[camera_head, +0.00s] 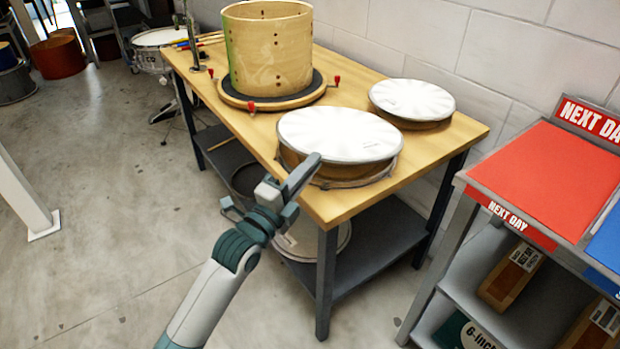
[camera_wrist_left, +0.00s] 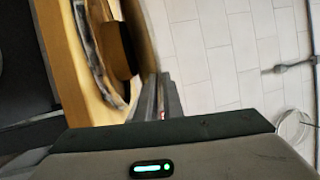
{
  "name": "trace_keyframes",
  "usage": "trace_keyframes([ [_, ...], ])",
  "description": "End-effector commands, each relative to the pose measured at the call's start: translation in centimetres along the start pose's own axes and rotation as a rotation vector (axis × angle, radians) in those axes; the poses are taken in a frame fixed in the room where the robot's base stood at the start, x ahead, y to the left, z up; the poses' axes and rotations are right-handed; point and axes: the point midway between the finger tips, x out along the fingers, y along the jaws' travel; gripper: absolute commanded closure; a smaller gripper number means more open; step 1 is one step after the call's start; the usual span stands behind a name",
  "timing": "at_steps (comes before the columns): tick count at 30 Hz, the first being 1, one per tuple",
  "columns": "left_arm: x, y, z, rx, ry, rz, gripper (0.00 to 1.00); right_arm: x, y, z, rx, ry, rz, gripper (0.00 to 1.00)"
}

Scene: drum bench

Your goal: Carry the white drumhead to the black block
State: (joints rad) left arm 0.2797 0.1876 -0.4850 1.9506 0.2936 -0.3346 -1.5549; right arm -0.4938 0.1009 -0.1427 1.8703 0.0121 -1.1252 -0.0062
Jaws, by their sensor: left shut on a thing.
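A white drumhead (camera_head: 340,133) with a tan side lies face up at the near right end of the wooden bench, above a ring-shaped support. A second, similar white drumhead (camera_head: 412,98) lies behind it to the right. My left gripper (camera_head: 308,168) is at the near edge of the front drumhead, its jaws shut on that rim. In the left wrist view the fingers (camera_wrist_left: 158,97) meet at a curved edge; the exact grip is hard to see. I cannot make out a black block. My right gripper is not in view.
A wooden drum shell (camera_head: 268,55) stands on a round base with red knobs towards the bench's far end. Under the bench is a dark shelf (camera_head: 375,250) with round items. A red-topped NEXT DAY stand (camera_head: 555,180) is at right. The floor at left is open.

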Motion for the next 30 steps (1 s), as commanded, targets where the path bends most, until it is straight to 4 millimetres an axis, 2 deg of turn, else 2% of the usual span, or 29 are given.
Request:
trace_keyframes([
  [8,-0.6,3.1,-0.1,-0.001,0.000,0.002,1.00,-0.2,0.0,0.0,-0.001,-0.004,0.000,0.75],
  [16,-0.7,3.3,-0.1,0.000,0.000,0.000,1.00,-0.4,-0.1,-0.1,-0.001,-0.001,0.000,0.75],
  [17,-0.7,3.4,-0.1,0.000,0.000,0.002,0.86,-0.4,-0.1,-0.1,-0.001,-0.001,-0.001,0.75],
  [18,-0.7,3.4,-0.1,0.000,0.000,0.002,0.77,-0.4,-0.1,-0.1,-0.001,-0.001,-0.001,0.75],
  [19,-0.7,3.4,-0.1,0.000,0.000,0.002,0.75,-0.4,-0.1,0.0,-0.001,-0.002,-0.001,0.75],
  [30,-0.9,3.4,-0.1,0.000,0.000,0.001,0.75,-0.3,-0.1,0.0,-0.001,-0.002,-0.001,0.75],
])
